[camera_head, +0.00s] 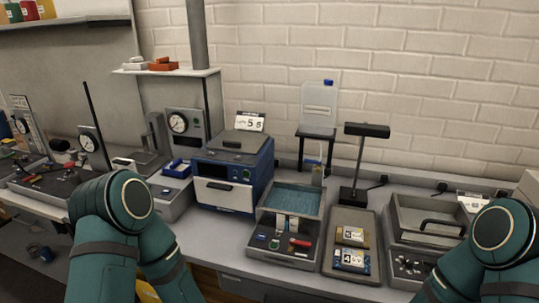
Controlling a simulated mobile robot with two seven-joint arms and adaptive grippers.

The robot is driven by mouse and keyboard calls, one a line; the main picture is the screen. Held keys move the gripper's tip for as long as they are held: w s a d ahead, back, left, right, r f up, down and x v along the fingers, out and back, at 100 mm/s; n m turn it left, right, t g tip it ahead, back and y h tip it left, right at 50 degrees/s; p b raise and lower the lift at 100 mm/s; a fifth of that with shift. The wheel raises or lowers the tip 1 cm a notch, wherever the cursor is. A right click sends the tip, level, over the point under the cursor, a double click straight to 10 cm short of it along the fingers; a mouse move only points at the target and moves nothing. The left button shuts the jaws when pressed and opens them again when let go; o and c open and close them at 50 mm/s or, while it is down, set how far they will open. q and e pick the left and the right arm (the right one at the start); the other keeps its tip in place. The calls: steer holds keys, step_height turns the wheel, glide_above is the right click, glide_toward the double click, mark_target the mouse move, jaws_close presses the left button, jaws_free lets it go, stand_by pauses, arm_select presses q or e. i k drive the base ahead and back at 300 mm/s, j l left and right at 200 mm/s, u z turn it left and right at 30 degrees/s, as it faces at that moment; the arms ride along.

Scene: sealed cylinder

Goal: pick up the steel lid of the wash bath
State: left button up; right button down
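An open tray with a blue, water-like surface (293,198) stands in the middle of the bench and looks like the wash bath. To its right, past a parts tray, a grey steel panel with a black bar handle (437,221) sits in a shallow metal frame; it may be the steel lid, but I cannot tell for sure. My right arm's teal elbow stands just in front of its right side and partly covers that area. My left arm's teal elbow is at the lower left. Neither gripper shows in the head view.
A blue box-shaped machine with a grey top (233,170) stands left of the water tray. A black stand lamp (358,165) rises behind the parts tray (368,224), which holds labelled packets. A clear container with a blue cap (318,107) stands behind. A brick wall closes the back.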

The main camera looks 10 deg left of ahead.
mark_target(238, 139)
steer(key=j+z, duration=0.15)
steer(key=z, duration=0.25)
steer(key=j+z, duration=0.15)
steer(key=z, duration=0.25)
steer(key=j+z, duration=0.15)
steer(key=z, duration=0.2)
steer(key=j+z, duration=0.1)
steer(key=z, duration=0.3)
steer(key=k+j+z, duration=0.45)
steer(key=j+z, duration=0.2)
steer(key=j, duration=0.15)
steer(key=k+j+z, duration=0.15)
steer(key=k+j, duration=0.45)
steer(key=j, duration=0.15)
